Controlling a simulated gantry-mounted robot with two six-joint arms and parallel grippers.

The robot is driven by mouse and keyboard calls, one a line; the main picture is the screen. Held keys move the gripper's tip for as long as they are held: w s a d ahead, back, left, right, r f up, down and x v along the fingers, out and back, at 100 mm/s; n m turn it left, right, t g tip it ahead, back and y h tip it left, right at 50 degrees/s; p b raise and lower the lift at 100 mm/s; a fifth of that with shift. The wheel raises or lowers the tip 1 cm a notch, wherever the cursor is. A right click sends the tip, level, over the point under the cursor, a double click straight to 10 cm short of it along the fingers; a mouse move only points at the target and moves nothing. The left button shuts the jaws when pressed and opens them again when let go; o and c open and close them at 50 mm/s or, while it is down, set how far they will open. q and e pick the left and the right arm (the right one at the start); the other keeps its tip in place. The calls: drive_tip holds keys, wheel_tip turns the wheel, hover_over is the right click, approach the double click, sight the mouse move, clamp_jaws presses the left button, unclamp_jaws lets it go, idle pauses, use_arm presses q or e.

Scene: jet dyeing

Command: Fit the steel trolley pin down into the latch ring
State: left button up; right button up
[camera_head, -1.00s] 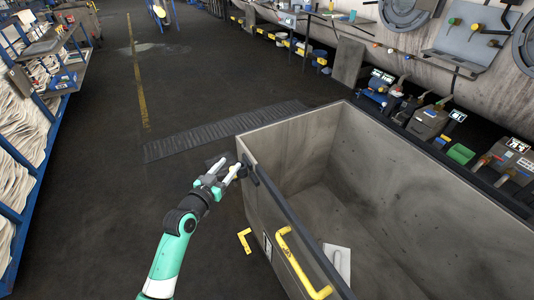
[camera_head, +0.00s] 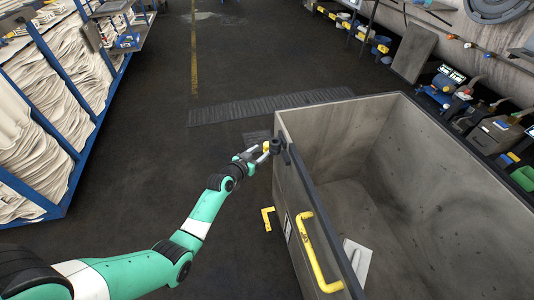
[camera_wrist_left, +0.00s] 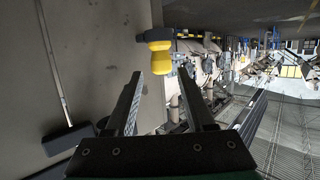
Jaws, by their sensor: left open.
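A small yellow piece with a dark cap (camera_wrist_left: 158,50) stands by the outside of the trolley wall in the left wrist view. It looks like the top of the pin, but I cannot be sure. My left gripper (camera_head: 258,153) is open at that corner. In the left wrist view the piece lies between and just beyond the fingertips (camera_wrist_left: 159,73), with no grip on it. The latch ring cannot be clearly made out. My right gripper is out of view.
The grey trolley (camera_head: 335,125) is a deep open bin with a yellow handle (camera_head: 317,252) on its left side. A yellow bracket (camera_head: 267,218) shows beside it. A blue rack (camera_head: 62,120) of cloth stands left. Dark floor between is clear.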

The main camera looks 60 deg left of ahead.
sight(265, 148)
use_arm(q)
drive_tip(key=b+x, duration=0.2)
drive_tip(key=x, duration=0.2)
drive_tip(key=shift+w+a+f+b, duration=0.1)
drive_tip(key=shift+a+f+b, duration=0.1)
drive_tip(key=shift+f+b, duration=0.1)
drive_tip(key=shift+r, duration=0.1)
drive_tip(key=shift+c, duration=0.2)
clamp_jaws()
wheel_tip(265, 148, up, 18)
drive_tip(key=p, duration=1)
drive_tip(key=shift+r+p, duration=0.15)
drive_tip(key=shift+p, duration=0.15)
